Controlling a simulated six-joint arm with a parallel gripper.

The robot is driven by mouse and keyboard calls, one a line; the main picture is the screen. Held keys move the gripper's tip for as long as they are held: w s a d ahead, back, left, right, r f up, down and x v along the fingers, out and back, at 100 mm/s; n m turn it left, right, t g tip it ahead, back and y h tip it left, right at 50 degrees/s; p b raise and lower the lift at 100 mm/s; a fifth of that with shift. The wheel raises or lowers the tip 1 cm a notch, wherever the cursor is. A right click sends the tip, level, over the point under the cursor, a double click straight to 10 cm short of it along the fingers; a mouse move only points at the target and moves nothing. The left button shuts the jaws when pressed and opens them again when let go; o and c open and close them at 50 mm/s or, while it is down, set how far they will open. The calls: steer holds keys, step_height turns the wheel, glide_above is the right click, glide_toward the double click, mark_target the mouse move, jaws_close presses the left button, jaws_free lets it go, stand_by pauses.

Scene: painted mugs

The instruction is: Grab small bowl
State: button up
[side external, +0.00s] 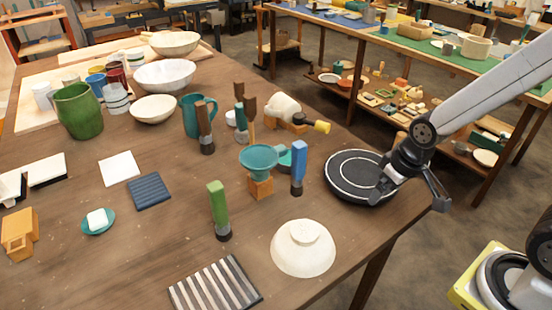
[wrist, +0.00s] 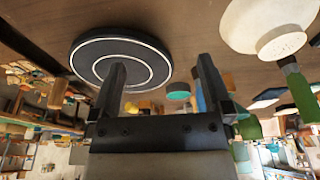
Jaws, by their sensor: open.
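My gripper (side external: 408,202) is open and empty at the table's right edge, beside the round black turntable (side external: 350,172). In the wrist view its two fingers (wrist: 161,66) stand apart with nothing between them. A cream bowl (side external: 303,257) lies upside down near the front edge, left of and nearer than my gripper; it also shows at the top right of the wrist view (wrist: 262,22). A small teal bowl (side external: 259,165) sits on a wooden block. Another small cream bowl (side external: 153,112) stands upright farther back. I cannot tell which is the small bowl.
A blue-handled tool (side external: 298,165) and a green-handled tool (side external: 219,205) stand upright near the teal bowl. A striped rack (side external: 215,288) lies at the front. Larger bowls (side external: 164,78), a green pot (side external: 79,112) and a teal mug (side external: 193,118) crowd the back.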

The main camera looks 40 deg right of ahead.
mark_target(305, 230)
steer(key=a+f+m+g+y, duration=0.1)
steer(key=m+y, duration=0.1)
steer(key=m, duration=0.1)
steer(key=s+a+f+m+g+y, duration=0.1)
steer(key=a+m+g, duration=0.1)
steer(key=m, duration=0.1)
steer(key=a+f+m+g+y, duration=0.2)
steer(key=m, duration=0.1)
steer(key=shift+s+f+y, duration=0.1)
steer(key=shift+s+y, duration=0.05)
steer(key=shift+y, duration=0.15)
steer(key=w+a+m+y, duration=0.1)
steer(key=m+y, duration=0.1)
steer(key=w+a+m+y, duration=0.1)
steer(key=a+m+y, duration=0.1)
steer(key=shift+w+a, duration=0.1)
steer(key=shift+w, duration=0.15)
steer(key=w+m+y, duration=0.1)
steer(key=m, duration=0.1)
steer(key=w+a+m+t+y, duration=0.1)
steer(key=w+y, duration=0.1)
steer(key=shift+w+a+m+t, duration=0.2)
steer(key=shift+m+t, duration=0.1)
steer(key=shift+m, duration=0.1)
steer(key=shift+w+r+m+t+y, duration=0.2)
steer(key=shift+w+m+t+y, duration=0.2)
steer(key=shift+w+m+y, duration=0.15)
steer(key=shift+w, duration=0.1)
steer(key=shift+a, duration=0.2)
steer(key=shift+x, duration=1.2)
